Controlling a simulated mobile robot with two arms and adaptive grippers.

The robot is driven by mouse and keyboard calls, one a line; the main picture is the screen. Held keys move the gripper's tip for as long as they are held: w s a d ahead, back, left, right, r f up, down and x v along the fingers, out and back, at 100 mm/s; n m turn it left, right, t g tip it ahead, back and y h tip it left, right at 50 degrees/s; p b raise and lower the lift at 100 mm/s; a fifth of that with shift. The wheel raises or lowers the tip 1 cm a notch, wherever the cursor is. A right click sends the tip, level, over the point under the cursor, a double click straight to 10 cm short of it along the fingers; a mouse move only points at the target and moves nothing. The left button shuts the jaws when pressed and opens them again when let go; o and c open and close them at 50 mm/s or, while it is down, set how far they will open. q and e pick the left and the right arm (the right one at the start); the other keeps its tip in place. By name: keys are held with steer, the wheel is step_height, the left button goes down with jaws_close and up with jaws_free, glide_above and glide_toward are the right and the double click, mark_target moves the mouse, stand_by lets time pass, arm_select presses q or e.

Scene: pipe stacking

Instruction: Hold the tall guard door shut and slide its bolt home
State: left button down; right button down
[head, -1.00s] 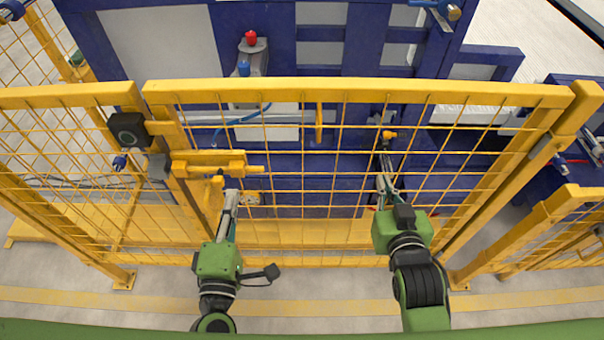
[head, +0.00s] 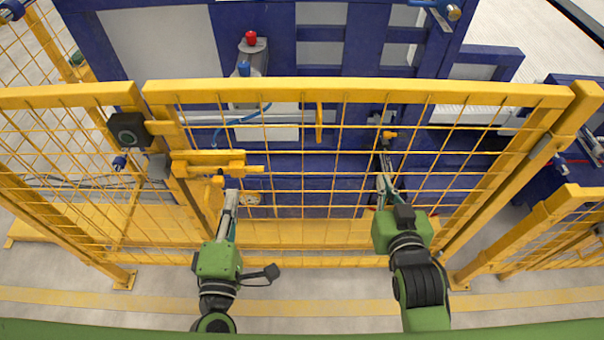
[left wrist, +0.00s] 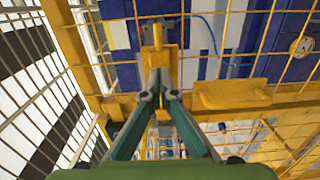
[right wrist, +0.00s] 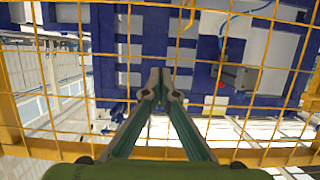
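The tall yellow mesh guard door (head: 360,89) stands in front of my arms, its left edge close beside the yellow post (head: 60,97). The yellow bolt (head: 208,162) lies level near the door's left edge, its rod showing at the right end. My left gripper (head: 233,190) is at the bolt's handle (head: 217,181), just below the bolt. In the left wrist view its fingertips (left wrist: 160,80) are together in front of yellow parts; whether they touch the handle is unclear. My right gripper (head: 383,182) is at the mesh, fingertips (right wrist: 165,88) together and nothing seen between them.
A black switch box (head: 128,130) sits by the left post. A yellow upright handle (head: 319,121) is on the door. Blue machinery (head: 270,165) stands behind the mesh, with a red button (head: 251,38). Fence panels (head: 570,225) stand at the right.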

steer(key=shift+w, duration=0.1)
steer(key=shift+w, duration=1.15)
arm_select(q)
steer(key=shift+s+r, duration=0.1)
steer(key=shift+s, duration=0.1)
arm_select(e)
steer(key=shift+w+r, duration=0.15)
steer(key=shift+r, duration=0.15)
arm_select(q)
steer(key=shift+w, duration=0.1)
